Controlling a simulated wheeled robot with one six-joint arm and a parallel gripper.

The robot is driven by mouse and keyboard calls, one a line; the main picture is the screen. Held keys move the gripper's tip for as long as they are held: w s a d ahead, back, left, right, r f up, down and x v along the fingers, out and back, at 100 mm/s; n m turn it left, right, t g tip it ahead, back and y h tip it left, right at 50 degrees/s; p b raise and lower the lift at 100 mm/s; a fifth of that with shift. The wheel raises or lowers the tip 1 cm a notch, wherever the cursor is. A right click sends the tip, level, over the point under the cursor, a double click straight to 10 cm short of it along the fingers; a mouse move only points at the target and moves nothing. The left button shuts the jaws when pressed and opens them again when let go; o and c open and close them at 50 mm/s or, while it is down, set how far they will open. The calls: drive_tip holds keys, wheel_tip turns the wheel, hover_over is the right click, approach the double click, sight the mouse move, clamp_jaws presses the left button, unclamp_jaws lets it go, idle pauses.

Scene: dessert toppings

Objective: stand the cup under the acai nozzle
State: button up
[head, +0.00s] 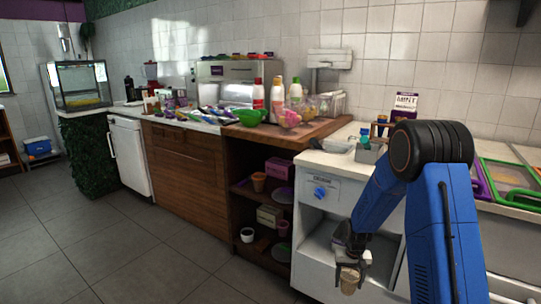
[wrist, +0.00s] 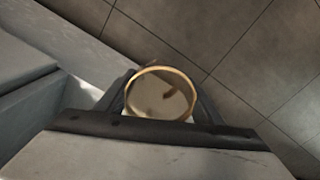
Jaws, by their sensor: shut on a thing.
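My gripper (head: 351,262) is shut on a small tan cup (head: 349,281), held in front of the recess of a white dispenser cabinet (head: 312,222). In the wrist view the cup (wrist: 160,94) is seen from above, its round rim between the dark fingers of my gripper (wrist: 162,104). It looks empty apart from a brownish patch inside, which may be a shadow. A blue knob-like part (head: 320,192) is on the cabinet's front, above and left of the cup. I cannot make out the nozzle itself.
Left of the cabinet, open wooden shelves (head: 262,213) hold cups and boxes. The counter above carries bottles (head: 277,98), a green bowl (head: 251,117) and packets. Green- and purple-edged trays (head: 508,180) are at right. Open tiled floor (head: 130,262) lies at lower left.

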wheel_tip(320, 180, down, 10)
drive_tip(key=w+a+n, duration=0.1)
drive_tip(key=a, duration=0.1)
drive_tip(key=shift+w+n, duration=0.25)
drive_tip(key=shift+n, duration=0.05)
